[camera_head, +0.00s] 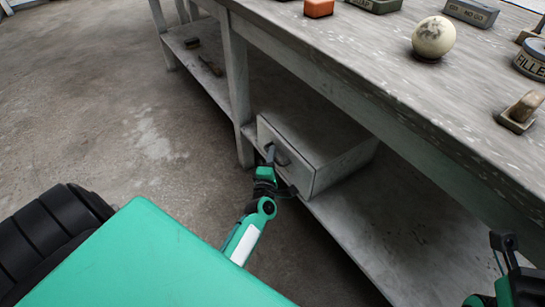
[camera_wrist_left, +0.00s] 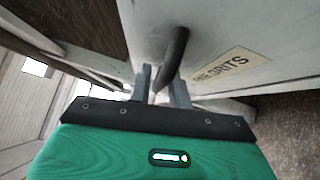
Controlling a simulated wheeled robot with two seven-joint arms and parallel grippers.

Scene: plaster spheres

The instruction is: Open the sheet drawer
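A grey drawer unit (camera_head: 333,145) stands on the lower shelf under the workbench. Its front, with a dark bar handle (camera_head: 281,157), shows no clear gap. In the left wrist view the pale drawer front (camera_wrist_left: 232,30) has a label (camera_wrist_left: 231,66) ending in "GRITS", and the dark handle (camera_wrist_left: 173,55) runs down between my fingers. My left gripper (camera_head: 270,154) is at the handle; its two fingers (camera_wrist_left: 162,88) stand close on either side of it and look closed on it. My right gripper (camera_head: 503,250) is partly in view at the lower right, away from the drawer.
On the workbench (camera_head: 330,45) are a mottled plaster sphere (camera_head: 433,37), an orange block (camera_head: 318,8), a filler tin (camera_head: 532,60) and a wooden-handled tool (camera_head: 520,110). A bench leg (camera_head: 236,90) stands left of the drawer unit. The concrete floor (camera_head: 110,110) at left is clear.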

